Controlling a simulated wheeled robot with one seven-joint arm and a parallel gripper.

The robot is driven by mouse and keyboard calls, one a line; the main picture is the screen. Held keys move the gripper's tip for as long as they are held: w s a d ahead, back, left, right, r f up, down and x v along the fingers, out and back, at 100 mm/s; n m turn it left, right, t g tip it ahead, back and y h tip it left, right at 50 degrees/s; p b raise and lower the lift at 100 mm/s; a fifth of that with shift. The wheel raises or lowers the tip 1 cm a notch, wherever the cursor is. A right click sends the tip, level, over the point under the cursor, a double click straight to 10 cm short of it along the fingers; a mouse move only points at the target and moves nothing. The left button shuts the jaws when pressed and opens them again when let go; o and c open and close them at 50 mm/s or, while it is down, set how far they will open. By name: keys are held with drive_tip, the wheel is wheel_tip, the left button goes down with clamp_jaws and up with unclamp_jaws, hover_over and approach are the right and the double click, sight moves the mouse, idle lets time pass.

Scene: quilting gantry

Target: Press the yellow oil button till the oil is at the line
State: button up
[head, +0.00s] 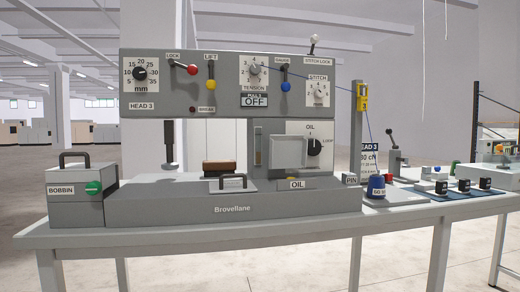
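A grey quilting machine (232,211) marked Brovellane stands on a pale table. My gripper is not in view.
The upper head carries red (192,69), yellow (211,84) and blue (286,86) knobs. A bobbin box (76,204) stands left. A blue spool (376,187) stands right.

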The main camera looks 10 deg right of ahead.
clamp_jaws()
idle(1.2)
